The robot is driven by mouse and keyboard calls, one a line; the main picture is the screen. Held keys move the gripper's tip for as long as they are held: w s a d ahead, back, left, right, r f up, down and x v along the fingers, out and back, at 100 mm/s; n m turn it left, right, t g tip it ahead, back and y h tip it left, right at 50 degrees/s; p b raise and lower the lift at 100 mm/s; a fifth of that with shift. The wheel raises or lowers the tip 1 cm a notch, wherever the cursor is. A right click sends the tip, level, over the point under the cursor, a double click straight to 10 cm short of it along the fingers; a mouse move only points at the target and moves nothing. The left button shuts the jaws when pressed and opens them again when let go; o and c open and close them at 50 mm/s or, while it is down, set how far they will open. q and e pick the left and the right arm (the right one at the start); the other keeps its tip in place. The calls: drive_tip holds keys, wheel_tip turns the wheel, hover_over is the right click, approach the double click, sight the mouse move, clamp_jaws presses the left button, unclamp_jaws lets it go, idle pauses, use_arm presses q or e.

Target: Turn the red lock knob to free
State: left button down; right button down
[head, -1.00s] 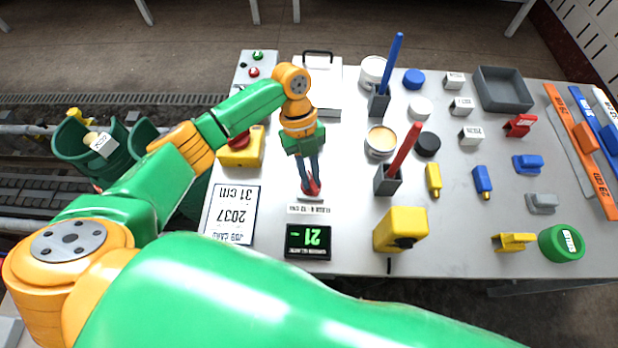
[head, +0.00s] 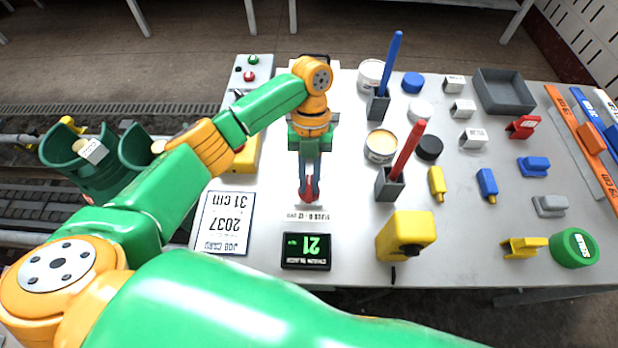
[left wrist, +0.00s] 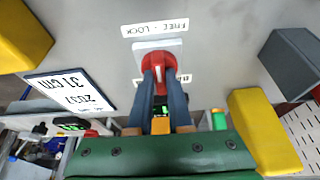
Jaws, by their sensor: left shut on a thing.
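The red lock knob (left wrist: 156,67) sits on a light square plate (left wrist: 165,46) in the left wrist view. A label reading "FREE - LOCK" (left wrist: 155,28) is beside the plate. My left gripper (left wrist: 163,78) is shut on the knob, one finger on each side. In the head view the knob (head: 309,189) shows partly between the fingers of my left gripper (head: 309,185), above the label strip (head: 304,213). Which mark the knob points to cannot be told. My right gripper is not in view.
A green-lit display (head: 305,251) and a job card (head: 223,222) lie near the knob. A yellow block-like device (head: 405,235) and a grey holder with a red stick (head: 390,184) stand to the right. Tins, caps and small parts fill the table's right side.

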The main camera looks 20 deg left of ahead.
use_arm(q)
drive_tip(key=c, duration=0.8)
unclamp_jaws()
drive_tip(key=shift+c, duration=0.2)
drive_tip(key=shift+r, duration=0.2)
drive_tip(key=v, duration=0.6)
drive_tip(key=shift+w+r+p, duration=0.2)
drive_tip(key=shift+r+p, duration=0.1)
